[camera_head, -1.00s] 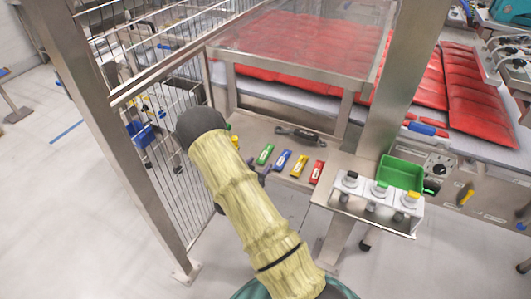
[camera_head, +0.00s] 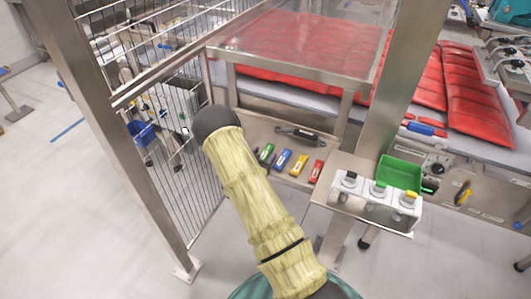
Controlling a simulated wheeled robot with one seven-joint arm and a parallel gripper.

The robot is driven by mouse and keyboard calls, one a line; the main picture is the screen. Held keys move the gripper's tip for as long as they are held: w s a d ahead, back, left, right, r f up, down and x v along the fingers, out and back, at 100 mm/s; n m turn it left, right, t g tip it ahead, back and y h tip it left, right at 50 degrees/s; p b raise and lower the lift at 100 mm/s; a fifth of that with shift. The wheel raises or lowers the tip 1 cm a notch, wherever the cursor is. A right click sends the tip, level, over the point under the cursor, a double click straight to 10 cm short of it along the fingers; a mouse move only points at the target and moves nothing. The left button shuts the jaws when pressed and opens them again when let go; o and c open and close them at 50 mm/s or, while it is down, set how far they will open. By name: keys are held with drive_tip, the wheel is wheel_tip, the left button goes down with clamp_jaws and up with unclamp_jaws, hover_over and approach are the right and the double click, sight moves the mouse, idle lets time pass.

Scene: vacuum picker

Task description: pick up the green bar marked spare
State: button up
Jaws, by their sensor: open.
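A green bar (camera_head: 267,152) lies on the steel shelf, left of a blue bar (camera_head: 283,159), a yellow bar (camera_head: 299,165) and a red bar (camera_head: 316,171). Each bar has a small label, too small to read, so I cannot tell which says spare. My arm in its yellow sleeve reaches up from the bottom and hides the shelf's left part. Only small dark tips of my gripper (camera_head: 264,159) show beside the sleeve, close to the green bar. They look open, with nothing seen between them. I cannot tell whether they touch the bar.
A dark handle (camera_head: 300,134) lies behind the bars. A steel post (camera_head: 395,100) and a white control box with knobs (camera_head: 375,198) stand to the right, beside a green bin (camera_head: 399,173). A wire fence (camera_head: 175,150) is at left. A clear-topped frame (camera_head: 300,45) rises behind.

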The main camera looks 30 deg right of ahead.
sight(263, 155)
idle(0.3)
drive_tip(key=c, duration=1.1)
drive_tip(key=shift+r, duration=0.1)
wheel_tip(263, 155, up, 10)
drive_tip(key=shift+f+b, duration=0.1)
drive_tip(key=shift+b, duration=0.2)
